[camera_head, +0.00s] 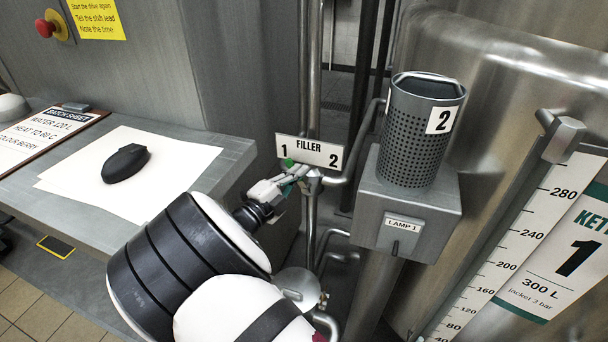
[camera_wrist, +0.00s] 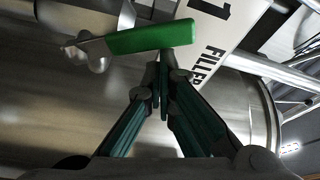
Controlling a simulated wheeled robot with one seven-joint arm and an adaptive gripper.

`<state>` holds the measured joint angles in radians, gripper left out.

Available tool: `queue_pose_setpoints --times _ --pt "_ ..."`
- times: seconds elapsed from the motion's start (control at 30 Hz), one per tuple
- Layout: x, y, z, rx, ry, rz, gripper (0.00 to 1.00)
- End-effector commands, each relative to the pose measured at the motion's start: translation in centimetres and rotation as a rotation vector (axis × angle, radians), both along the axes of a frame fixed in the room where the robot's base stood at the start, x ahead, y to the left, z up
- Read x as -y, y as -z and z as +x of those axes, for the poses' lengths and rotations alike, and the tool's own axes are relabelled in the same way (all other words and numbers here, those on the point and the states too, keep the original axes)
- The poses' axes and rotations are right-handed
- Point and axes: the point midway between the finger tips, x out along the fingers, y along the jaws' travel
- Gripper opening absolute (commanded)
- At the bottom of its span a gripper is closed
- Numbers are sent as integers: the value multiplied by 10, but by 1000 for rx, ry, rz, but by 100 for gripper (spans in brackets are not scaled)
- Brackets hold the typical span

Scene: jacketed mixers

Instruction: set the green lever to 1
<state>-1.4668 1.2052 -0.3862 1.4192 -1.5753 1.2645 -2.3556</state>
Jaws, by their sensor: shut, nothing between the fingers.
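The green lever (camera_head: 288,163) shows as a small patch just below the 1 on the FILLER plate (camera_head: 325,153), mostly hidden by my gripper. In the wrist view the green lever (camera_wrist: 150,38) is a flat bar, with its metal pivot end at left and its free end at right, near the plate's 1. My gripper (camera_head: 302,172) reaches the lever from the lower left. In the wrist view my gripper (camera_wrist: 165,60) is shut and empty, its tips at the lever's edge near the free end. I cannot tell whether they touch.
A perforated cylinder marked 2 (camera_head: 420,135) stands on the LAMP 1 box (camera_head: 405,222), right of the plate. Vertical pipes (camera_head: 310,80) rise behind the lever. A steel kettle (camera_head: 520,65) fills the right. A bench (camera_head: 190,215) with a black mouse-shaped object (camera_head: 125,163) lies left.

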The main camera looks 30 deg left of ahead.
Motion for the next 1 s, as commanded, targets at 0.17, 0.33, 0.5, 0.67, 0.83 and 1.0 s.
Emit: queue_pose_setpoints --times 0.17,0.33,0.5,0.67,0.83,1.0 --pt "-9 3 -2 28 -2 -114 0" --pt "-15 5 -4 46 -2 -193 0" --pt "-18 5 -4 57 -1 -235 0" --pt "-18 5 -4 61 0 -251 0" --pt "-18 6 -4 61 0 -253 0" --pt "-18 5 -4 61 0 -253 0"
